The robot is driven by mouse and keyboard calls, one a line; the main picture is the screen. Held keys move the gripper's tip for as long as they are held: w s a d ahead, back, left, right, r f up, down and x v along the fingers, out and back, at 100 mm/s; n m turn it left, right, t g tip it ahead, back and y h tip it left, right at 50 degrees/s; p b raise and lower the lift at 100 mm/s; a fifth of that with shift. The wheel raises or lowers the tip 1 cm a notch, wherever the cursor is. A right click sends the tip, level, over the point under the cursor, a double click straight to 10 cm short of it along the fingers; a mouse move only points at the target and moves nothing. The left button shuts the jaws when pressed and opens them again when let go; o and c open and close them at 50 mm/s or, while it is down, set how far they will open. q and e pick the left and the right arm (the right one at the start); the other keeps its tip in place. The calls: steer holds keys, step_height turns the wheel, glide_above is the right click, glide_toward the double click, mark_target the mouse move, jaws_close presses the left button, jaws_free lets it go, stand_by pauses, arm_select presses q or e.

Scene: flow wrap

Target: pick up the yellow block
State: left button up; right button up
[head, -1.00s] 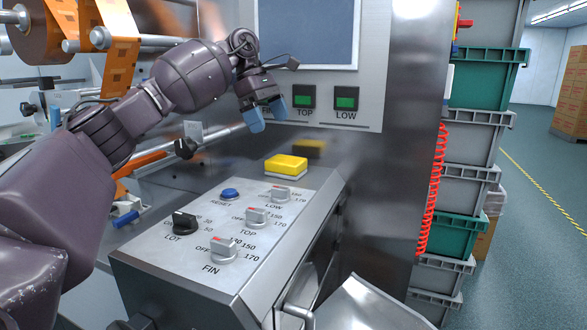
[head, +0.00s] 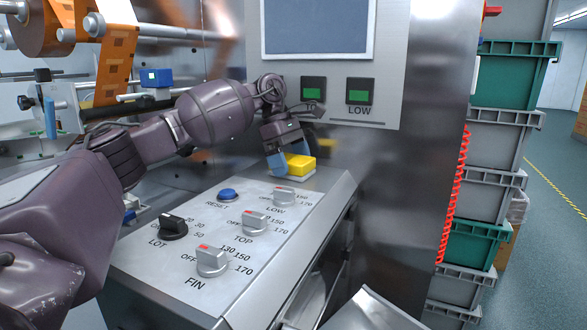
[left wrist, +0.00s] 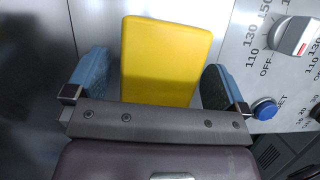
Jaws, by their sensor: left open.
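The yellow block (head: 299,164) sits on a pale base at the far end of the sloped control panel (head: 185,262). My left gripper (head: 290,160) is down at the block, with its blue fingertips around it. In the left wrist view the yellow block (left wrist: 163,58) lies between the two blue fingers of the left gripper (left wrist: 155,82). The far finger is partly hidden behind the block in the head view. My right gripper is not in view.
The panel carries a blue button (head: 228,194), a black knob (head: 174,226) and several grey knobs, one being the FIN knob (head: 212,260). A metal wall with a screen (head: 318,27) rises behind the block. Stacked crates (head: 507,75) and a red coiled cable (head: 453,195) stand at right.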

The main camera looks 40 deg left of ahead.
arm_select(q)
steer(key=shift+d+f, duration=0.15)
steer(key=shift+f, duration=0.2)
steer(key=c, duration=0.9)
steer(key=shift+c, duration=0.3)
steer(key=shift+r, duration=0.1)
